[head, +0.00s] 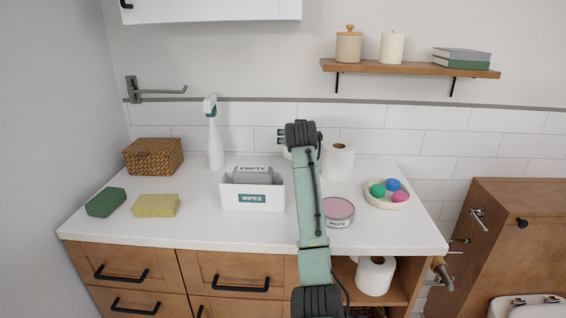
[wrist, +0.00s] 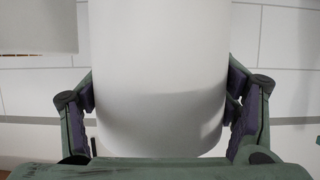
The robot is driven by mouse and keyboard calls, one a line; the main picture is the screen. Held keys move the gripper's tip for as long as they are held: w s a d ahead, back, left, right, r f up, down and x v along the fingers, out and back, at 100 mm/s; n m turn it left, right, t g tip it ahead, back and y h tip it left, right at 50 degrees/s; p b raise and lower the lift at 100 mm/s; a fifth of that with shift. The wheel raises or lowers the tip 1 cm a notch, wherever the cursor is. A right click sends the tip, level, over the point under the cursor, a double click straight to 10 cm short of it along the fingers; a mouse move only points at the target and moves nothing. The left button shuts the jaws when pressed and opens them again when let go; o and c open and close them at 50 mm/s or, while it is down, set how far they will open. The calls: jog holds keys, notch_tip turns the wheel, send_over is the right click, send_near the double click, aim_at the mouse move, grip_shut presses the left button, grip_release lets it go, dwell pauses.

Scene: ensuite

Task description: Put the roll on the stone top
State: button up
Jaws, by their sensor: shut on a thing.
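My gripper (wrist: 162,112) is shut on a plain white roll (wrist: 158,75) in the wrist view, one finger pressed to each side. The roll looks upright there and fills the middle of the picture. In the head view my arm hides the gripper. A white roll (head: 339,161) shows upright on the white stone top (head: 150,228), just right of my arm. A small white patch shows left of my arm; I cannot tell what it is. Another white roll (head: 375,275) stands in the open shelf below the top.
On the top stand a wipes box (head: 252,196), a spray bottle (head: 214,140), a basket (head: 153,156), a green sponge (head: 106,202), a yellow sponge (head: 156,205), a pink paste tin (head: 339,211) and a dish (head: 386,200) of coloured balls.

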jog(key=shift+f+p, duration=0.75)
jog(key=shift+f, duration=2.35)
jog(key=shift+f, duration=0.1)
jog(key=o, duration=0.9)
jog(key=shift+o, duration=0.2)
jog(key=shift+s, duration=0.25)
jog(key=b+v, duration=0.4)
jog(key=v, duration=0.7)
jog(key=shift+s+r, duration=0.25)
